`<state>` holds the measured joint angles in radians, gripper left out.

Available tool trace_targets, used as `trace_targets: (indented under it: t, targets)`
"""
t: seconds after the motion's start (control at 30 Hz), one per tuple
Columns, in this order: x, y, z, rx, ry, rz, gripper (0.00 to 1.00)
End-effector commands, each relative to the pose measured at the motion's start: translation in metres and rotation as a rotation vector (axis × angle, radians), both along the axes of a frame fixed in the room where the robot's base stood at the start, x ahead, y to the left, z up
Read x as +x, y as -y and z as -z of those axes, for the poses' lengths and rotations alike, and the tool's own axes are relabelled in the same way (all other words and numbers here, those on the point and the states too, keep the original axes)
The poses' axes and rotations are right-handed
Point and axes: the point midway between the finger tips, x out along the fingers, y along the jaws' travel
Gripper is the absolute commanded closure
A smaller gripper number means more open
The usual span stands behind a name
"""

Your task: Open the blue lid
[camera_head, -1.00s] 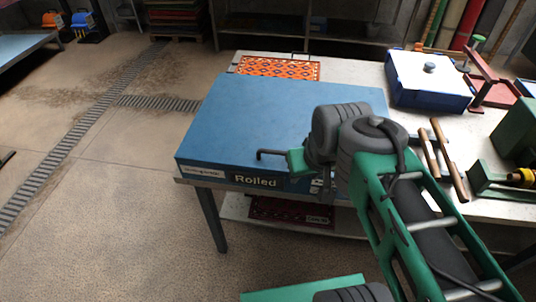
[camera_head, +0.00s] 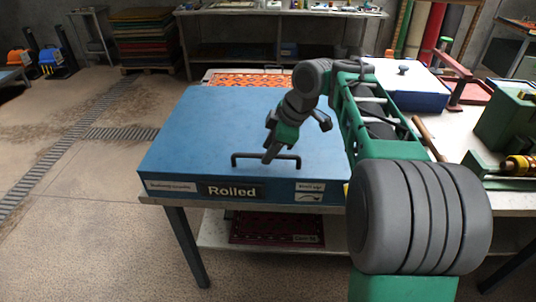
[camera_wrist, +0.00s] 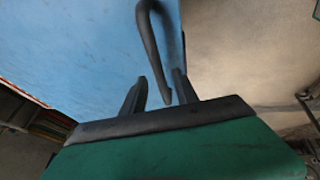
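The blue lid (camera_head: 215,130) lies flat and closed on a wide low box with a "Rolled" label on its front. A black bar handle (camera_head: 243,155) stands near the lid's front edge. My gripper (camera_head: 267,160) reaches down over the lid at the handle and hides part of the bar. In the wrist view the two dark fingers (camera_wrist: 158,84) are apart, and the handle (camera_wrist: 149,38) runs down to between them. The fingers do not look closed on it; whether one touches it I cannot tell.
The box stands on a pale table (camera_head: 465,178). An orange patterned rug (camera_head: 250,80) lies behind it. To the right are a white-topped blue box (camera_head: 405,85), a wooden-handled tool (camera_head: 430,140) and green equipment (camera_head: 505,125). The floor at left is open.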

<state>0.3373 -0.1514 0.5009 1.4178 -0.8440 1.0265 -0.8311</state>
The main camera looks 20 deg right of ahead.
Motion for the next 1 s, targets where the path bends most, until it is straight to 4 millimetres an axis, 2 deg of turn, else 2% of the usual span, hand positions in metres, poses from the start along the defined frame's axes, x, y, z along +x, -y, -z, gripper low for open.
trace_targets:
  t: [0.1, 0.33, 0.77, 1.0]
  targets:
    - [0.0021, -0.0026, 0.0072, -0.001, 0.000, 0.001, 0.64]
    - [0.0024, -0.0025, 0.0073, -0.001, 0.000, 0.002, 0.65]
    - [0.0024, -0.0023, 0.0072, -0.001, 0.000, 0.002, 1.00]
    - [0.0024, -0.0023, 0.0072, 0.000, 0.000, 0.003, 1.00]
